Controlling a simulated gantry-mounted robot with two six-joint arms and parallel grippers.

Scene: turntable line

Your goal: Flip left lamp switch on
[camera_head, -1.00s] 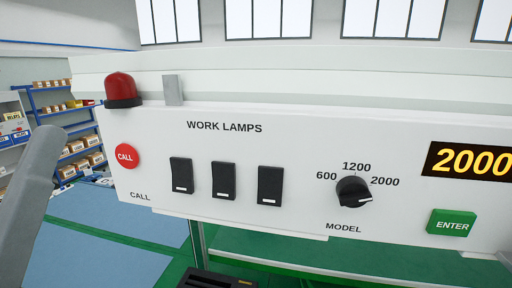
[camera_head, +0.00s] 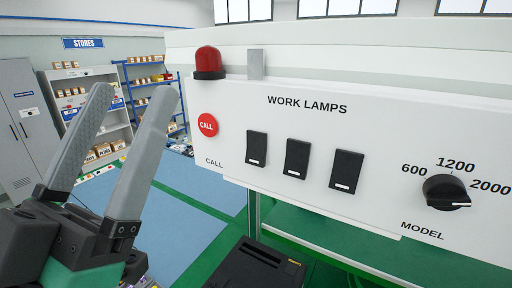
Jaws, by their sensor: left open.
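A white panel (camera_head: 380,118) marked WORK LAMPS carries three black rocker switches in a row. The left lamp switch (camera_head: 257,149) is the leftmost, with a white mark at its lower end. The middle switch (camera_head: 297,159) and the right switch (camera_head: 346,171) look alike, with the same white mark low down. My left gripper (camera_head: 133,92) is open and empty, its two grey fingers pointing up, to the left of the panel and apart from the switches. My right gripper does not show.
A red CALL button (camera_head: 208,125) sits left of the switches, below a red beacon (camera_head: 208,62). A black model knob (camera_head: 446,192) is at the right. A black device (camera_head: 257,267) stands below the panel. Shelves (camera_head: 95,105) and a grey locker (camera_head: 25,120) stand far behind.

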